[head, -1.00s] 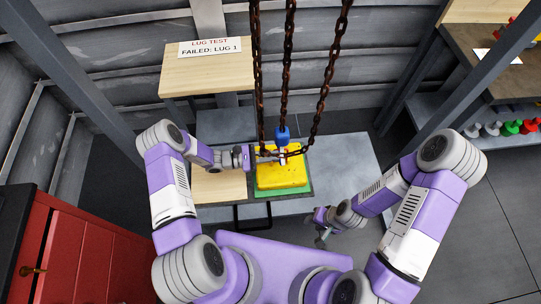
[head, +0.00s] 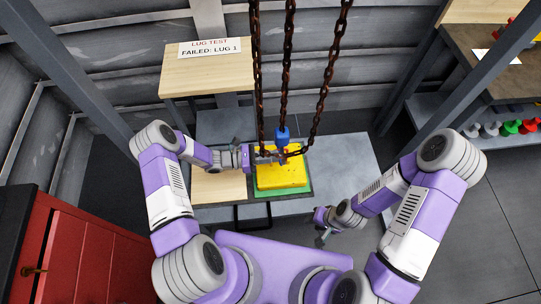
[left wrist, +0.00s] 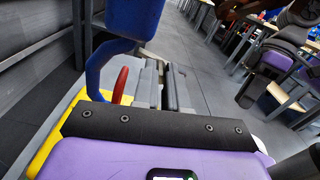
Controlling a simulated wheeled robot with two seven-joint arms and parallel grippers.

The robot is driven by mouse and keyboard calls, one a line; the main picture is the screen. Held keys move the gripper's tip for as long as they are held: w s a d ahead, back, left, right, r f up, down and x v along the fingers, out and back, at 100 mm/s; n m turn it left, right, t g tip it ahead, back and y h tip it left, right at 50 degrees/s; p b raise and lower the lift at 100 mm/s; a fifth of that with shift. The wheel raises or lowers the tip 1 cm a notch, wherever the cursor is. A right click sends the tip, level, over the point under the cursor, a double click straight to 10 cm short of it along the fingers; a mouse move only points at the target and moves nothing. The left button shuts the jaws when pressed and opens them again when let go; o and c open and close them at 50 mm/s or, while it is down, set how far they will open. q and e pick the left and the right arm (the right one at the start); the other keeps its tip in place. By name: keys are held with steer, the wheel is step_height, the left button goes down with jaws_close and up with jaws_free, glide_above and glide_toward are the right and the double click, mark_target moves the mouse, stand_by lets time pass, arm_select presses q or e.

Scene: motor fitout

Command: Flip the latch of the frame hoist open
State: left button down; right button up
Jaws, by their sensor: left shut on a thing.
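The frame hoist's blue hook block (head: 282,136) hangs from the middle rusty chain over a yellow block (head: 282,178). In the left wrist view the blue hook (left wrist: 125,25) is large and close, with a curved red latch (left wrist: 120,86) beside it. My left gripper (head: 270,157) reaches in from the left at hook height, above the yellow block. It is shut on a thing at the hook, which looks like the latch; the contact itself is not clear. In the left wrist view its grey fingers (left wrist: 160,85) lie just right of the red piece. My right gripper (head: 324,237) hangs empty, away from the hook.
Two more rusty chains (head: 258,80) hang beside the middle one, close to my left gripper. The yellow block rests on a green base (head: 262,192) on a grey table (head: 345,165). A sign (head: 210,48) reads "FAILED: LUG 1". A red cabinet (head: 75,255) stands at left.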

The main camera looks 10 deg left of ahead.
arm_select(q)
steer(key=shift+r+n, duration=0.3)
steer(key=shift+n, duration=0.8)
steer(key=c, duration=1.2)
jaws_free()
steer(key=shift+o, duration=0.2)
steer(key=p+v, duration=0.1)
steer(key=v, duration=0.6)
steer(key=shift+s+a, duration=0.15)
steer(key=shift+a, duration=0.15)
